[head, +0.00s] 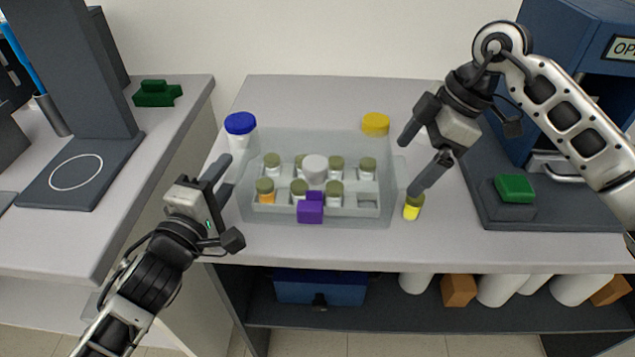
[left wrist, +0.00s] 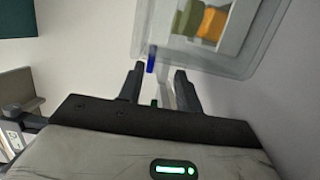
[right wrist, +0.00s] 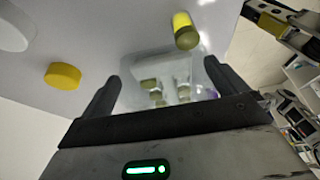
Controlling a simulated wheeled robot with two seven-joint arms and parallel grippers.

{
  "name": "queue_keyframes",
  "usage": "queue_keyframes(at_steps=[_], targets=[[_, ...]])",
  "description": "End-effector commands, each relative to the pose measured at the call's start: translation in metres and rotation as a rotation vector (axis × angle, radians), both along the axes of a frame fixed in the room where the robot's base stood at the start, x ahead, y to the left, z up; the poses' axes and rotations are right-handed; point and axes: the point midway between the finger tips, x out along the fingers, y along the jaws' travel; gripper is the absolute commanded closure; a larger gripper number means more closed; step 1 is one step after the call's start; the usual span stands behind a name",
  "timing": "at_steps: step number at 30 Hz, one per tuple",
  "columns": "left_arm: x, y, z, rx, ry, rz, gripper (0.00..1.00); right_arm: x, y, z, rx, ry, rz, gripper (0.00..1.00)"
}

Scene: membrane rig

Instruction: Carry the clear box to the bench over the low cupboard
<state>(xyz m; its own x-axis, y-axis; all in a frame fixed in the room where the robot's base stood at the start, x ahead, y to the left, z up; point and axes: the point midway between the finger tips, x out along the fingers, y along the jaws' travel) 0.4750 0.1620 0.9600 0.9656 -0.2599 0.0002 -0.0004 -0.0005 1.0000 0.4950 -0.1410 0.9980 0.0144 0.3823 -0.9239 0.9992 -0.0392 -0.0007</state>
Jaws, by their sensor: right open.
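The clear box (head: 355,220) stands on the middle bench (head: 300,95), holding several small vials with olive caps, a white-capped one and a purple block at its front. My left gripper (head: 229,172) is open at the box's left end, apart from it as far as I can tell; the box's edge (left wrist: 255,50) shows ahead of the fingers in the left wrist view. My right gripper (head: 410,166) is open at the right end, with the box (right wrist: 150,65) between and beyond its fingers in the right wrist view. No door of a low cupboard is clearly visible.
A yellow vial (head: 412,208) stands close to my right fingertip. A left bench (head: 60,240) carries a dark stand (head: 90,185). A blue machine (head: 555,85) is at right.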

Motion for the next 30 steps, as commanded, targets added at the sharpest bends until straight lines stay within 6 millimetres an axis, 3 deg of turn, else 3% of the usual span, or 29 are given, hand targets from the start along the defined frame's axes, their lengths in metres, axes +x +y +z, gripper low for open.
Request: queue_keyframes(at_steps=[6, 16, 17, 20, 23, 30], targets=[[0.019, -0.005, 0.0, 0.001, 0.0, -0.001, 0.65, 0.0, 0.007, -0.018, 0.0, 0.001, 0.0, 0.02], [0.021, -0.006, 0.0, 0.0, 0.001, -0.001, 0.65, 0.0, 0.008, -0.021, 0.0, 0.0, 0.0, 0.02], [0.021, -0.006, 0.0, 0.0, 0.001, -0.001, 0.68, 0.0, 0.008, -0.021, 0.0, 0.0, 0.0, 0.05], [0.021, -0.006, 0.0, 0.0, 0.001, -0.001, 0.96, 0.0, 0.008, -0.021, 0.0, 0.0, 0.0, 0.32], [0.021, -0.006, 0.0, -0.001, 0.001, -0.001, 1.0, 0.0, 0.008, -0.02, 0.0, 0.0, 0.0, 0.6], [0.021, -0.006, 0.001, -0.001, -0.003, -0.001, 1.0, 0.001, 0.008, -0.019, 0.001, -0.002, 0.0, 0.63]])
